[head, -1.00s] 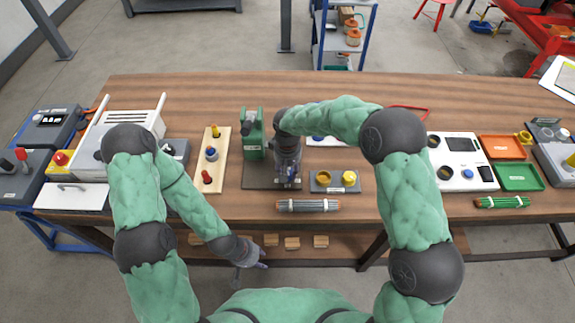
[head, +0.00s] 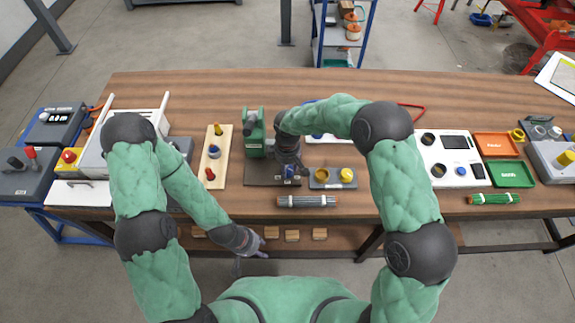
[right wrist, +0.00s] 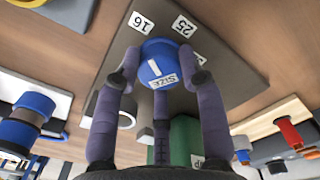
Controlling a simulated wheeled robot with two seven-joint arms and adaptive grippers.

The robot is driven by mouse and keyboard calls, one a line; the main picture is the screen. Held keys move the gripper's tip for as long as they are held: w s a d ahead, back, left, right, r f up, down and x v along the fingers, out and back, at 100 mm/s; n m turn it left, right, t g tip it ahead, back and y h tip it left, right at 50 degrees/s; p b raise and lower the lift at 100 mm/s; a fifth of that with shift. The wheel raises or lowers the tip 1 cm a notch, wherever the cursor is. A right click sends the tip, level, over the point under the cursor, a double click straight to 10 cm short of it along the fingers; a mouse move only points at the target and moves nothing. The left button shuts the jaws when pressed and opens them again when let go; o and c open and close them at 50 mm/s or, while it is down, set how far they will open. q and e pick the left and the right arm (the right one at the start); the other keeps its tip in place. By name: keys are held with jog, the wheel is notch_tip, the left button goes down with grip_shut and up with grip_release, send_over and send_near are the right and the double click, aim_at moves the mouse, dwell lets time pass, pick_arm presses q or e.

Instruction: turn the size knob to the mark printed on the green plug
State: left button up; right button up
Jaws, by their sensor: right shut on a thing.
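The blue size knob (right wrist: 156,60), with a white line and a SIZE label, sits on a dark grey plate (right wrist: 218,68) with printed marks 16 (right wrist: 140,22) and 25 (right wrist: 184,26). The knob's white line points toward the 16 side. My right gripper (head: 290,168) is over the plate in the head view, and its fingers are shut around the knob in the right wrist view. My left gripper (head: 256,243) hangs empty in front of the table edge; its fingers are too small to judge. I cannot pick out a green plug for sure.
A green pump body (head: 254,130) stands behind the plate. A wooden board with knobs (head: 215,160) is to its left, and a small grey block with yellow parts (head: 333,178) to its right. A grey bundle (head: 306,201) lies at the front edge.

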aim_at(287, 168)
jog(key=shift+f, duration=0.1)
dwell(0.5)
jog(key=o, duration=1.1)
jog(key=shift+o, duration=0.2)
notch_tip(287, 168, up, 12)
